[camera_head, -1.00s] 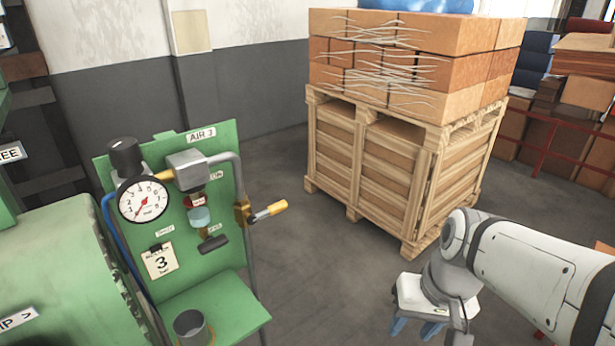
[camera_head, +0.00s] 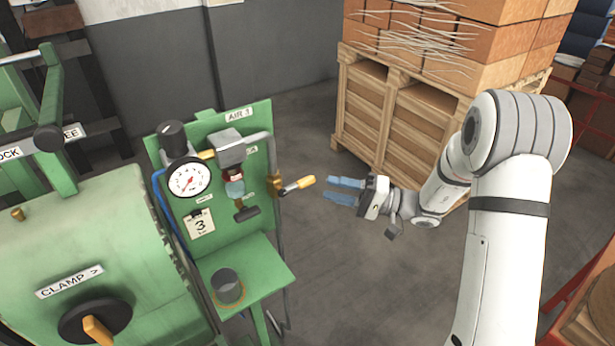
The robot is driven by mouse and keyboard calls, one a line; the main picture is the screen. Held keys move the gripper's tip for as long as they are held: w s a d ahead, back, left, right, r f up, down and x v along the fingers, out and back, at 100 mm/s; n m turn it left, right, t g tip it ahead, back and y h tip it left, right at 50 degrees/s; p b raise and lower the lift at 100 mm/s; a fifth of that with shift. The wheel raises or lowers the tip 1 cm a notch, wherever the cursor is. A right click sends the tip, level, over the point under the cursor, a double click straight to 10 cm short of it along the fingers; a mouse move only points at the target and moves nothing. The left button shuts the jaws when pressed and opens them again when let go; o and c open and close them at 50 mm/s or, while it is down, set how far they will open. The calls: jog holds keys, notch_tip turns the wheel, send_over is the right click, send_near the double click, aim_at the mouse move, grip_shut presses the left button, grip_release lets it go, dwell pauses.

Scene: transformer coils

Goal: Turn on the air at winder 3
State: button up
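The green air panel (camera_head: 205,145) stands left of centre, with a label (camera_head: 239,114) that starts "AIR"; its last character is hard to read. The air valve (camera_head: 275,185) is brass on the grey pipe at the panel's right. Its yellow-tipped lever (camera_head: 300,185) points right, across the pipe. The round pressure gauge (camera_head: 189,179) has a red needle pointing to the lower left. My gripper (camera_head: 327,189) has two blue fingers, apart and empty. They point left at the lever, with a small gap in the picture.
A green machine (camera_head: 110,240) with a "CLAMP" label and black knob fills the lower left. A grey cup (camera_head: 227,286) stands on the panel's green shelf. A wooden crate (camera_head: 395,115) with boxes stands behind my arm. The grey floor between panel and crate is clear.

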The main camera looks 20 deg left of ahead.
aim_at(305, 179)
jog(key=a+p, duration=0.1)
jog(key=a, duration=0.3)
jog(key=a+r+p, duration=0.1)
jog(key=a, duration=0.2)
jog(key=shift+s+r+p, duration=0.1)
jog(key=shift+s+p, duration=0.15)
jog(key=shift+p, duration=0.1)
jog(key=shift+a, duration=0.35)
jog(key=shift+c, duration=0.2)
grip_shut()
jog(key=shift+d, duration=0.1)
